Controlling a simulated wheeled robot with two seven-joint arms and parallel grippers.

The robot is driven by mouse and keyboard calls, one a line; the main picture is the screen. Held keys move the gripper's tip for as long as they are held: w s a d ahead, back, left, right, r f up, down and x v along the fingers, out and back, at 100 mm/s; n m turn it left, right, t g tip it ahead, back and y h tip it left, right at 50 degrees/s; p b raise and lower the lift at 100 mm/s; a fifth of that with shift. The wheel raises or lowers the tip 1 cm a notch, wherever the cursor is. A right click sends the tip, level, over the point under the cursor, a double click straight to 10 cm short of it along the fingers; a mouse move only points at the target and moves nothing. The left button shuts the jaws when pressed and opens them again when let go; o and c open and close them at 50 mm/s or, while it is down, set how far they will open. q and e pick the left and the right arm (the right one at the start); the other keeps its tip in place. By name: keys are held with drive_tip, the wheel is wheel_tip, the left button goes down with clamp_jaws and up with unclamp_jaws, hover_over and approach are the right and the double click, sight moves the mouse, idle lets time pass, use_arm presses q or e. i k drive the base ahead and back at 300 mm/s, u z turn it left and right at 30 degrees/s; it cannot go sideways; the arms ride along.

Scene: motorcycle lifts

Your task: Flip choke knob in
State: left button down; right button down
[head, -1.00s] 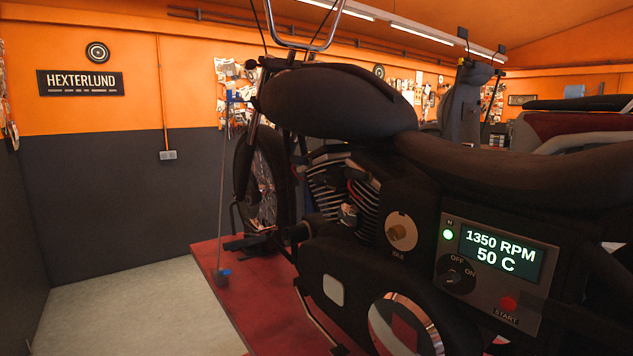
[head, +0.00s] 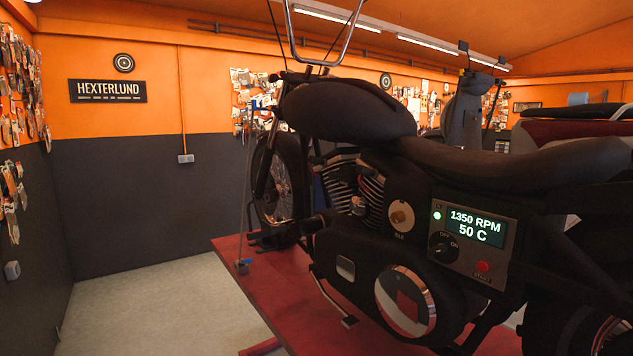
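A dark motorcycle (head: 350,110) stands on a red lift platform (head: 285,310). On its side is a tan round knob (head: 401,215) on a light disc marked IDLE. A small light-coloured part (head: 358,204) sits beside the engine fins, left of the idle knob; it is too small to tell whether it is the choke knob. A control panel (head: 472,243) has a lit screen reading 1350 RPM and 50 C, a green light, an OFF/ON switch (head: 443,246) and a red START button (head: 483,267). The switch pointer is hard to read. Neither gripper is in view.
Pale floor (head: 150,310) is open left of the lift. A thin upright rod (head: 247,200) with a blue clamp stands at the lift's left edge. Tools hang on the left wall (head: 20,100). Another motorcycle (head: 570,130) stands behind at right.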

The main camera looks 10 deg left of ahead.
sight(332, 175)
drive_tip(key=u, duration=0.95)
drive_tip(key=i, duration=0.65)
drive_tip(key=z, duration=1.65)
